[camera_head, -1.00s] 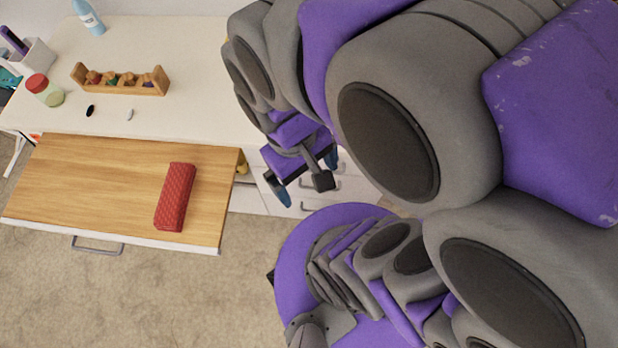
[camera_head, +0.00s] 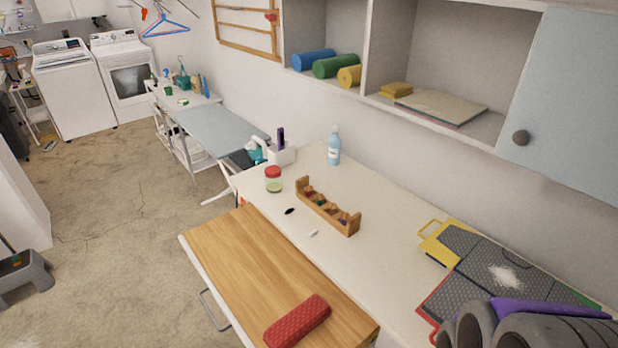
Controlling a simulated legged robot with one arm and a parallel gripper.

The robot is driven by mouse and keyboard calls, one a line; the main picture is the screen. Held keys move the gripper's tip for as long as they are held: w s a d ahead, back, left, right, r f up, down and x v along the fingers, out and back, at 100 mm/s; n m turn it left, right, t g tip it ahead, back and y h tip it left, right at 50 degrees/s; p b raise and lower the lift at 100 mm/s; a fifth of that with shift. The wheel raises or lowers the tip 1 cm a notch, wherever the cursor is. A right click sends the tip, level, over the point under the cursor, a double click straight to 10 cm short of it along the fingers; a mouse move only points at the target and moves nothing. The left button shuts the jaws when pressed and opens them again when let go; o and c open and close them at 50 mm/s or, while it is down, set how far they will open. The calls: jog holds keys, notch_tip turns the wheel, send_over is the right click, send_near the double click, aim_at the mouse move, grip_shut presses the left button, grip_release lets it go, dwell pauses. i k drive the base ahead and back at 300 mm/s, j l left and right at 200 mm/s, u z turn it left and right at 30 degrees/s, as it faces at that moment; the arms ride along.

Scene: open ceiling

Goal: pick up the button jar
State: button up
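A small clear jar with a red lid (camera_head: 273,180), which looks like the button jar, stands upright on the white counter (camera_head: 368,254) near its left end. Pale greenish contents show through its side; I cannot make out buttons. Nothing touches it. My gripper is out of view.
Near the jar are a wooden rack with small coloured items (camera_head: 327,207), a blue bottle (camera_head: 334,147) and a white holder (camera_head: 281,154). A pulled-out wooden board (camera_head: 245,258) in front bears a red case (camera_head: 297,322). Floor (camera_head: 110,220) is open at left.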

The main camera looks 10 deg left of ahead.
aim_at(273, 185)
jog(key=j+z, duration=0.15)
jog(key=j, duration=0.9)
jog(key=k+j+z, duration=0.15)
jog(key=j, duration=0.9)
jog(key=i+j, duration=0.2)
jog(key=i+j+z, duration=0.1)
jog(key=j, duration=0.35)
jog(key=i+j+z, duration=0.1)
jog(key=i+j, duration=0.35)
jog(key=j, duration=0.25)
jog(key=i+j+z, duration=0.1)
jog(key=j, duration=0.25)
jog(key=i, duration=0.05)
